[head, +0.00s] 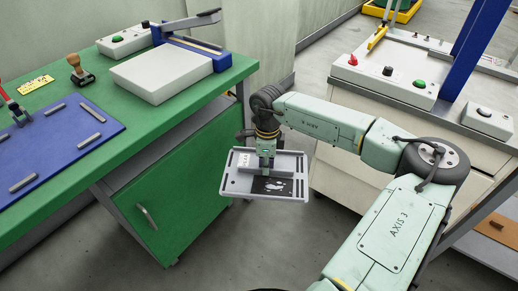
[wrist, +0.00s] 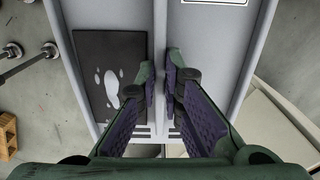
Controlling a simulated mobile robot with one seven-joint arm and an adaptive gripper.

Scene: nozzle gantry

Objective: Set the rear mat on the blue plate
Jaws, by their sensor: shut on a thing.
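My gripper (head: 265,162) is shut on the middle rib of a grey tray (head: 231,184) and holds it in the air over the gap between bench and cabinet. In the wrist view the fingers (wrist: 167,78) stand on both sides of this rib. A black mat (head: 272,186) with white blotches lies in one half of the tray; it also shows left of the fingers in the wrist view (wrist: 100,62). The other half carries a white label. The blue plate (head: 62,142) lies on the green bench at left, with several grey bars on it. No other mat can be told.
A control cabinet (head: 345,170) stands at right.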

